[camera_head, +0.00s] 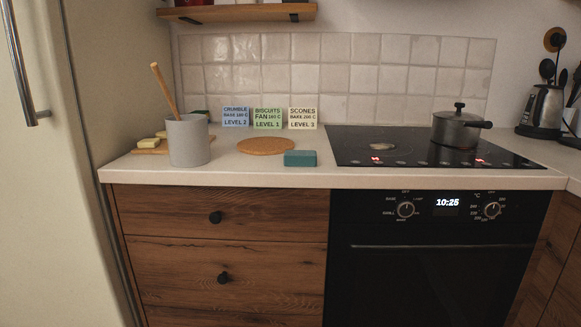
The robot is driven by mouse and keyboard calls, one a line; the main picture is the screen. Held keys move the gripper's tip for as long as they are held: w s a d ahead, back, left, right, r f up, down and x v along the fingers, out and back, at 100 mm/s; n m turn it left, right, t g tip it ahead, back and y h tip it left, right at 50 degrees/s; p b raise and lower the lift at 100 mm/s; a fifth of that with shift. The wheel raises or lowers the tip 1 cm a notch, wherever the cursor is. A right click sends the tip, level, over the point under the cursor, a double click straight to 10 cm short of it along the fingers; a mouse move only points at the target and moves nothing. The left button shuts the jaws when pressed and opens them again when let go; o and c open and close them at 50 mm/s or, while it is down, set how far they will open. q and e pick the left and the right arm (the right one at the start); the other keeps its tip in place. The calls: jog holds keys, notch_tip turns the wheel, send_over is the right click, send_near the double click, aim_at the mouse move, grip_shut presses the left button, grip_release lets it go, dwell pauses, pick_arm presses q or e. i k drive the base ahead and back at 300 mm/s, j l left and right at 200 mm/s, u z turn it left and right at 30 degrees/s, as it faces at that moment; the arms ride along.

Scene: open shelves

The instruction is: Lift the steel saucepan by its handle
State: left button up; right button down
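A dark grey metal saucepan (456,128) stands upright on the right part of the black hob (390,150). It has a lid with a black knob on top. Its short dark handle (479,124) points to the right. Neither of my grippers shows in the head view.
The counter left of the hob holds a grey crock (188,140) with a wooden stick, a cork mat (266,146), a teal box (300,158) and several cards (268,117) against the tiles. A kettle (541,108) stands right of the hob. The hob's front left is clear.

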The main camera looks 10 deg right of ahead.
aim_at(444, 132)
jog(key=z, duration=1.25)
